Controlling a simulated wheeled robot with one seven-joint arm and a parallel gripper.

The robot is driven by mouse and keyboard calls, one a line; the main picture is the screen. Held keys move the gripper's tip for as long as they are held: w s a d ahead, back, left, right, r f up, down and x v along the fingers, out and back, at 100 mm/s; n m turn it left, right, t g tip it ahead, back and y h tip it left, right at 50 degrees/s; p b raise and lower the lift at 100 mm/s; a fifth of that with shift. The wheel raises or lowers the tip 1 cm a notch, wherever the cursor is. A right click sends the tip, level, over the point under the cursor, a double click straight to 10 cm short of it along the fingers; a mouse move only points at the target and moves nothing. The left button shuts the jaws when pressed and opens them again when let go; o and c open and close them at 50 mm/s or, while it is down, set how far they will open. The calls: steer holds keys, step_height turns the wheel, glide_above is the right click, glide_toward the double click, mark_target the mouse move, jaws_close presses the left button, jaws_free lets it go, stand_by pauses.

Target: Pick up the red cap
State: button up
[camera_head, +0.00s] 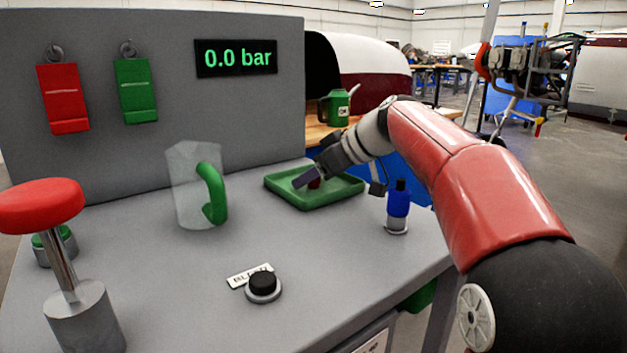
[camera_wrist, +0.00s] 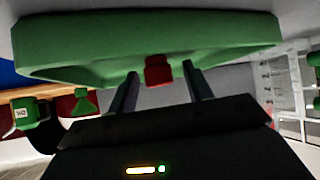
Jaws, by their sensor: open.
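The red cap (camera_wrist: 158,71) lies in the green tray (camera_wrist: 75,35). In the wrist view it sits between the tips of my gripper (camera_wrist: 158,80), with a gap on each side. My gripper is open and empty. In the head view my gripper (camera_head: 308,180) reaches down over the green tray (camera_head: 290,202) from the right. Only a small part of the red cap (camera_head: 314,184) shows there, behind a dark finger.
A clear jug with a green handle (camera_head: 213,196) stands left of the tray. A blue bottle (camera_head: 398,200) stands right of it. A red mushroom knob (camera_head: 42,205) and a black button (camera_head: 262,282) are nearer. An upright panel (camera_head: 240,110) stands behind.

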steer(key=shift+c, duration=0.4)
jaws_close()
steer(key=shift+r, duration=0.1)
step_height(320, 180, up, 20)
steer(key=p, duration=0.5)
steer(key=shift+p, duration=0.4)
